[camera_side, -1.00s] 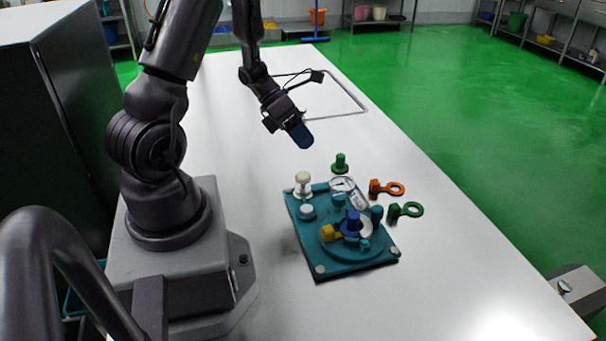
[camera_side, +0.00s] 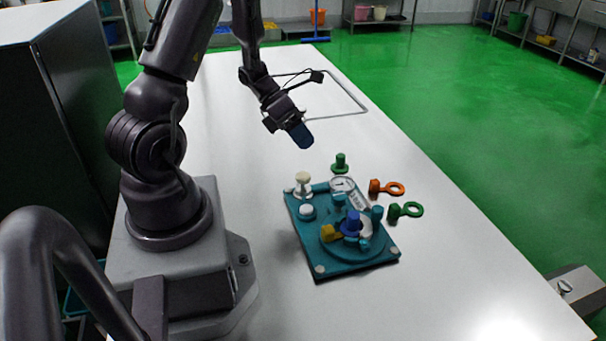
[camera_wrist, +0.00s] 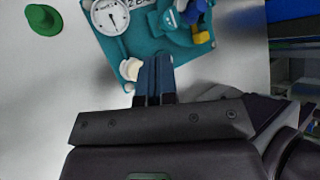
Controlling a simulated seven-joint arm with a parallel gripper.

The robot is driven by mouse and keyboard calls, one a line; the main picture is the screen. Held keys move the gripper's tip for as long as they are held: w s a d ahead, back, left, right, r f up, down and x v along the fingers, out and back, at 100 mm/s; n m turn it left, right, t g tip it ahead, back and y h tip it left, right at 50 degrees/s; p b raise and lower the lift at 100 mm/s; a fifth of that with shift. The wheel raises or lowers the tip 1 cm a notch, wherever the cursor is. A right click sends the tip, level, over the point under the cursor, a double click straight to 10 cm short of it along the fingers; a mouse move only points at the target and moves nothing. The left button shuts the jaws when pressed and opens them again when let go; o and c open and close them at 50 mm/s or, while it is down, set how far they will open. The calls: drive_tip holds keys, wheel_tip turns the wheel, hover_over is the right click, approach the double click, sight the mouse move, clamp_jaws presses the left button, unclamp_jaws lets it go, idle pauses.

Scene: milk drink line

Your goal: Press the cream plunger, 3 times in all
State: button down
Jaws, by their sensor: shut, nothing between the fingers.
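The cream plunger (camera_side: 303,181) stands upright at the back left corner of the teal board (camera_side: 345,268) in the side view. My gripper (camera_side: 304,139) is shut and empty, in the air above and behind the board, apart from the plunger in the side view. In the wrist view the cream plunger's top (camera_wrist: 131,68) shows just left of my shut blue fingers (camera_wrist: 156,75). The fingers hide part of the board there, and whether they overlap the plunger only by line of sight is hard to tell in that view.
The board carries a dial gauge (camera_side: 342,185), a white button (camera_side: 307,211), a blue knob (camera_side: 351,223) and a yellow block (camera_side: 328,233). A green knob (camera_side: 340,164), an orange ring piece (camera_side: 388,188) and a green ring piece (camera_side: 405,210) lie around it. The table front is clear.

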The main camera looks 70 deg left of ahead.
sight(303, 173)
idle(0.3)
wheel_tip(303, 173, up, 4)
drive_tip(key=shift+f, duration=0.1)
drive_tip(key=shift+f, duration=0.1)
idle(0.4)
drive_tip(key=shift+f, duration=4.3)
drive_tip(key=shift+f, duration=0.1)
drive_tip(key=shift+f, duration=0.35)
